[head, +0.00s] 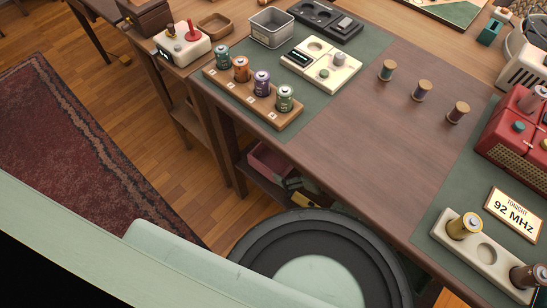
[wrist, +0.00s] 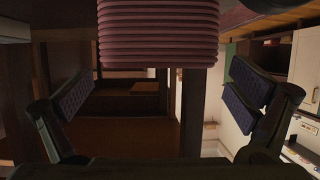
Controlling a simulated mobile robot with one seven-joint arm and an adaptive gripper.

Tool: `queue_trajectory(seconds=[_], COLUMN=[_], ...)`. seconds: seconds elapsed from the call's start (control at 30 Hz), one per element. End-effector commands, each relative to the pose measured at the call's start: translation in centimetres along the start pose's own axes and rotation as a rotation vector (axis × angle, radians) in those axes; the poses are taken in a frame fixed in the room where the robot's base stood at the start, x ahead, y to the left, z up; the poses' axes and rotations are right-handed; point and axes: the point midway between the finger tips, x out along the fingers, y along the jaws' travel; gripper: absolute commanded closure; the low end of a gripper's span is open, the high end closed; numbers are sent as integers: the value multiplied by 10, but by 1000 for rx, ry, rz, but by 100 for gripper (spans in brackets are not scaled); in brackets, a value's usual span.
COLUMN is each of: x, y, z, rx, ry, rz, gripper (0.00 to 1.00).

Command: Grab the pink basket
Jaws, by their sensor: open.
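The pink basket (head: 268,160) sits on a low shelf under the dark wooden table. In the head view only part of it shows, because the tabletop and a table leg cover the rest. In the wrist view a dull pink ribbed surface, which looks like the basket (wrist: 158,36), fills the top middle. My gripper (wrist: 161,84) is open, with one dark padded finger at each side of that view. The basket's lower edge shows between and above the fingers, and I see no finger touching it. My gripper is not visible in the head view.
The tabletop (head: 345,150) overhangs the shelf. On it stand a rack of batteries (head: 254,101), a grey metal bin (head: 271,28), several spools and a red radio (head: 520,125). A dark table leg (head: 229,145) stands left of the basket. Small items lie beside it on the shelf.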

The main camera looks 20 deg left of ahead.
Motion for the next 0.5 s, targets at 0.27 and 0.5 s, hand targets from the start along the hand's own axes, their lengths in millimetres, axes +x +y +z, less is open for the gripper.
queue_trajectory(seconds=[0.27, 0.5], x=[25, 58], y=[0, 0], z=[-6, -7], rx=[0, 0], ry=[-1, -1], rz=[-2, -1], gripper=[0, 0])
